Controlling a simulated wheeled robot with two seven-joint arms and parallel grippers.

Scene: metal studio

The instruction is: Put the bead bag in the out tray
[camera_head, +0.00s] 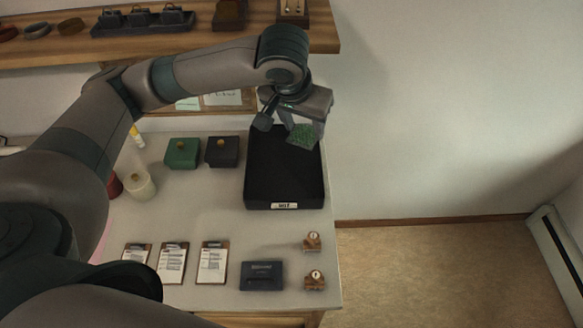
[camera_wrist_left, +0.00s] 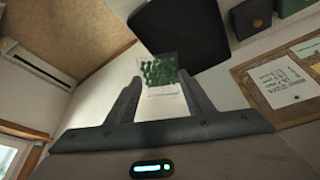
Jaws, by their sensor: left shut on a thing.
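The bead bag (camera_head: 304,136) is a small clear packet of green beads. My left gripper (camera_head: 301,124) is shut on it and holds it above the far right part of the black out tray (camera_head: 258,187). In the left wrist view the bag (camera_wrist_left: 159,73) shows between the two fingers of the left gripper (camera_wrist_left: 158,92), with the dark tray (camera_wrist_left: 190,28) beyond it. The tray has a white label on its front wall, and its visible floor looks empty. My right gripper is not in view.
A green box (camera_head: 182,153) and a black box (camera_head: 222,152) stand left of the tray. In front are several clipboards (camera_head: 212,262), a dark case (camera_head: 262,275) and two small wooden items (camera_head: 313,242). A wooden shelf (camera_head: 190,45) with goods runs along the back.

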